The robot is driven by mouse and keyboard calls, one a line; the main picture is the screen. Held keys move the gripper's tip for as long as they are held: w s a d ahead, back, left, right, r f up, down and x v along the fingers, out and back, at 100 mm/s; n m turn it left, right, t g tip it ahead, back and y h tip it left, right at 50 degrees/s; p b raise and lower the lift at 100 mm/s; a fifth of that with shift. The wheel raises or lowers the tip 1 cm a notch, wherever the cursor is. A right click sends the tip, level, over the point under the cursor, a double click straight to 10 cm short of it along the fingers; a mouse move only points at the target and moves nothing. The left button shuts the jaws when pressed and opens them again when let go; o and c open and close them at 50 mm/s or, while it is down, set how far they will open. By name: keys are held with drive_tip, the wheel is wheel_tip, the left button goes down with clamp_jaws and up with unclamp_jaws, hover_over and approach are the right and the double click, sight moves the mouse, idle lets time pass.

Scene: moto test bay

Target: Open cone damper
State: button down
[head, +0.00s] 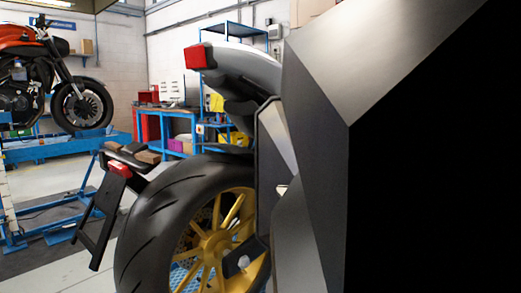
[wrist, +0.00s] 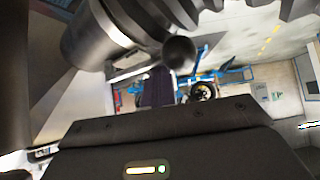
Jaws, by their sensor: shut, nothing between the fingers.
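I cannot pick out a cone damper for certain in either view. In the wrist view, a grey metal cylinder (wrist: 92,38) stands out at the upper left, and a round black knob (wrist: 179,52) shows just right of it. Whether either belongs to the damper, I cannot tell. The dark housing of my gripper (wrist: 165,145) fills the bottom of the wrist view, with a small lit indicator. Its fingertips are not clearly visible. My gripper looks shut and empty. The head view does not show it clearly; a large grey and black form (head: 325,130) blocks the right side there.
A motorcycle's rear wheel (head: 212,242) with gold spokes and its tail (head: 235,65) stand close in the head view. A plate holder (head: 112,185) juts out left of the wheel. An orange motorcycle (head: 45,80) stands on a blue lift (head: 70,147). Open floor shows at lower left.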

drive_tip(key=shift+d, duration=0.55)
idle(0.4)
drive_tip(key=a, duration=0.1)
drive_tip(key=a+r+p, duration=0.1)
drive_tip(key=a+p, duration=0.1)
drive_tip(key=shift+w+a+r, duration=0.2)
drive_tip(key=shift+r, duration=0.15)
drive_tip(key=d+r, duration=0.6)
drive_tip(key=shift+s+d+r, duration=0.3)
drive_tip(key=shift+s+r, duration=0.05)
drive_tip(key=shift+s, duration=0.1)
